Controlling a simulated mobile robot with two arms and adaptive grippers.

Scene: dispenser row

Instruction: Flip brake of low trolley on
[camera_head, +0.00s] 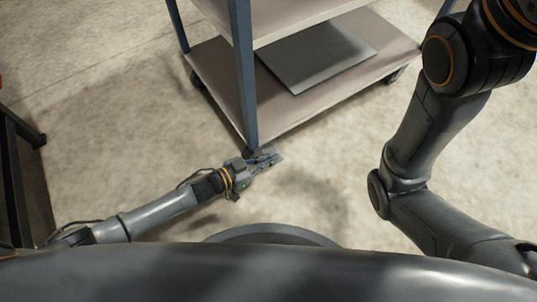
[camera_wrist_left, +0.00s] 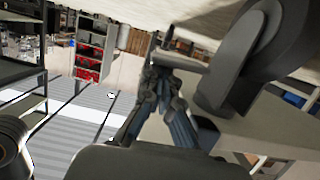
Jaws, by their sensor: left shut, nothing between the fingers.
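The low trolley (camera_head: 249,75) has blue-grey corner posts and pale shelves, and stands at the top of the head view. My left gripper (camera_head: 271,156) is shut and empty, low beside the foot of the trolley's near corner post. In the left wrist view its fingers (camera_wrist_left: 160,70) meet close to a dark wheel assembly (camera_wrist_left: 265,40). A short grey bar (camera_wrist_left: 182,62) juts from the wheel side toward the fingertips; it may be the brake lever. I cannot tell whether the fingers touch it or how the brake is set. My right gripper is out of view.
A flat grey panel (camera_head: 315,53) lies on the trolley's lower shelf. Other casters (camera_head: 396,75) show under its corners. A dark frame (camera_head: 22,135) stands at the left edge. The concrete floor (camera_head: 110,130) between is clear. Shelving with red bins (camera_wrist_left: 88,60) shows in the wrist view.

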